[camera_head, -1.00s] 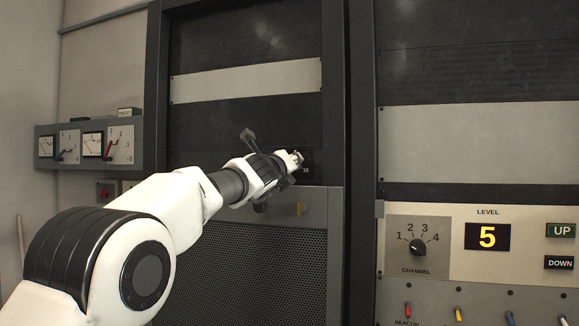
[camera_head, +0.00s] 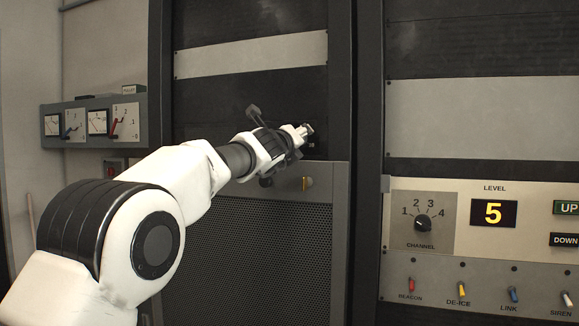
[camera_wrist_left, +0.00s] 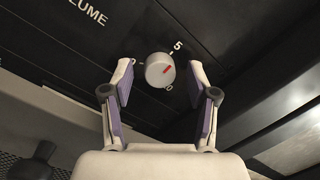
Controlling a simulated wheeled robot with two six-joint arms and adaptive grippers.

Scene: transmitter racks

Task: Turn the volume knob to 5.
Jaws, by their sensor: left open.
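Another numeral, partly hidden, is below the knob. The word VOLUME is partly visible at upper left. My left gripper (camera_wrist_left: 161,66) is open, with one finger on each side of the knob and gaps visible. In the head view my left gripper (camera_head: 304,132) is at the dark panel and covers the knob. My right gripper is not in view.
A perforated grille (camera_head: 250,245) lies below the gripper. To the right, a panel holds a channel knob (camera_head: 422,223), a LEVEL display (camera_head: 493,213) showing 5, buttons and several coloured switches. A meter box (camera_head: 92,124) is on the left wall.

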